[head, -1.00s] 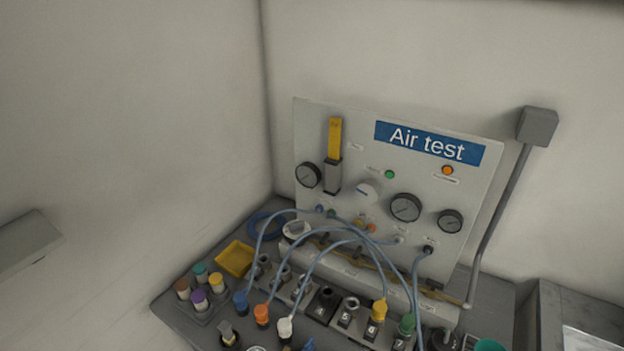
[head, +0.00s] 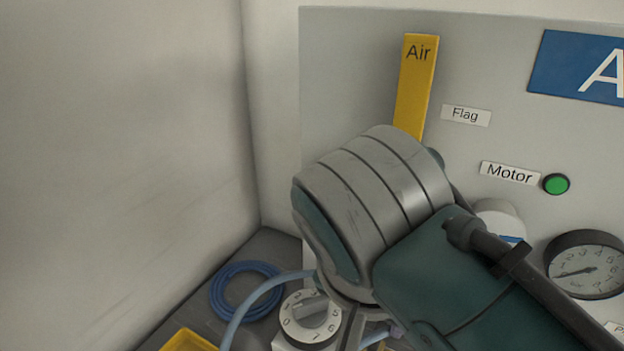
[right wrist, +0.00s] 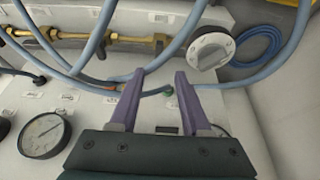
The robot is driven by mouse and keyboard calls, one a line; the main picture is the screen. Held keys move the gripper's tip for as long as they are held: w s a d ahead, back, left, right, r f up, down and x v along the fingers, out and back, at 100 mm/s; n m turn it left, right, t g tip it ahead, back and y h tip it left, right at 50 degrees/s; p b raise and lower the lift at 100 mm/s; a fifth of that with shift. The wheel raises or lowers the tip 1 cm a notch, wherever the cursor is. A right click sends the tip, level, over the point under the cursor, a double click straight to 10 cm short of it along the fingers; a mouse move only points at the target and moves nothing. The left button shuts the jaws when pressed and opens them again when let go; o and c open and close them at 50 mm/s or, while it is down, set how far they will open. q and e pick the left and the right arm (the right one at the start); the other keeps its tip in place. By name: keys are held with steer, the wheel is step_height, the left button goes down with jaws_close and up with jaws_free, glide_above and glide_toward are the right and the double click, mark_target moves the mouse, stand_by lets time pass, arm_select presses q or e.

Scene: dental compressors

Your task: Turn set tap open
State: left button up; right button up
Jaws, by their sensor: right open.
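I cannot tell for certain which fitting is the set tap; no label reading "set" is legible. A white round dial with a pointer knob (head: 311,317) stands low beside my right arm in the head view; it also shows at upper right in the right wrist view (right wrist: 210,47). A small green fitting (right wrist: 168,91) on the panel shows between the fingers of my right gripper (right wrist: 160,76). The gripper is open and empty, with purple fingers. My left gripper is not in view.
Blue-grey hoses (right wrist: 66,66) cross in front of the panel (head: 350,60). A brass pipe (right wrist: 130,42) runs near the fingertips. A pressure gauge (right wrist: 44,135) sits at left. A coiled blue hose (head: 246,290) and a yellow tray (head: 189,341) lie near the left wall.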

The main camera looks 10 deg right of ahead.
mark_target(377, 336)
steer(key=x, duration=0.2)
steer(key=b+x, duration=0.1)
steer(key=x, duration=0.2)
steer(key=b+x, duration=0.1)
steer(key=x, duration=0.1)
steer(key=shift+s+d+f, duration=0.1)
steer(key=shift+s+f, duration=0.15)
steer(key=shift+f, duration=0.1)
steer(key=shift+w+d+f, duration=0.1)
steer(key=shift+w+f, duration=0.1)
steer(key=shift+f, duration=0.2)
jaws_close()
